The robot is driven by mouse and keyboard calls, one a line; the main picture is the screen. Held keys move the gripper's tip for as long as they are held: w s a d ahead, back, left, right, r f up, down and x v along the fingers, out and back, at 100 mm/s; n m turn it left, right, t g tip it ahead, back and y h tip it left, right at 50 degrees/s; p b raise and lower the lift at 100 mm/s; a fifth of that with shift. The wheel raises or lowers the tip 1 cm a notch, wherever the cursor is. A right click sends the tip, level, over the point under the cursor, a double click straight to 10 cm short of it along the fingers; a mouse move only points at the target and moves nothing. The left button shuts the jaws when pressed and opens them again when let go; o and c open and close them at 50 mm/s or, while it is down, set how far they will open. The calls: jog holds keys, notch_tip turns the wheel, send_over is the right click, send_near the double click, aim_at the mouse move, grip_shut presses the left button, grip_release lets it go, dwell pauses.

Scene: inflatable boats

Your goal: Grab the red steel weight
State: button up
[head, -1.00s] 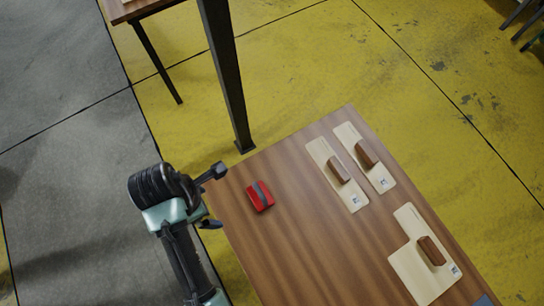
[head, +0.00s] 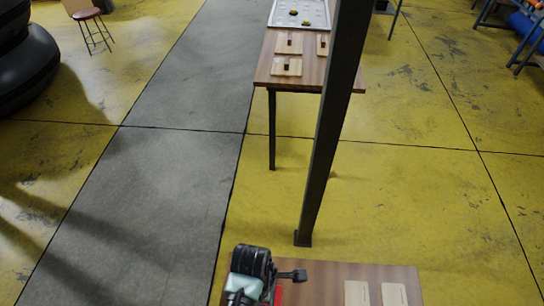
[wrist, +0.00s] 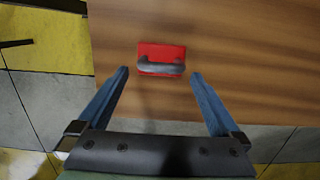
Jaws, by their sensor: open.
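The red steel weight (wrist: 161,51) lies on the brown wooden table, with a grey bar handle across it, in the wrist view. My gripper (wrist: 159,74) is open and empty, its two blue fingers spread on the left and right. The weight shows just ahead of the fingertips, between their lines; I cannot tell the height gap. In the head view only a sliver of the weight (head: 278,295) shows at the bottom edge, mostly hidden by my arm.
The near wooden table (head: 325,283) carries pale boards (head: 357,293) to the right of the weight. A dark post (head: 330,130) stands behind this table. A second table (head: 300,80) with boards and a pale tray (head: 288,22) is farther back. Grey floor lies open at left.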

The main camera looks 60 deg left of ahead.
aim_at(277, 291)
jog(key=shift+w+d+f, duration=0.1)
jog(key=shift+d+f, duration=0.1)
jog(key=shift+f, duration=1.1)
jog(key=shift+w+d+f, duration=0.1)
jog(key=shift+d+f, duration=0.05)
jog(key=shift+f, duration=1.15)
jog(key=shift+r+p, duration=0.1)
jog(key=shift+p, duration=0.2)
grip_shut()
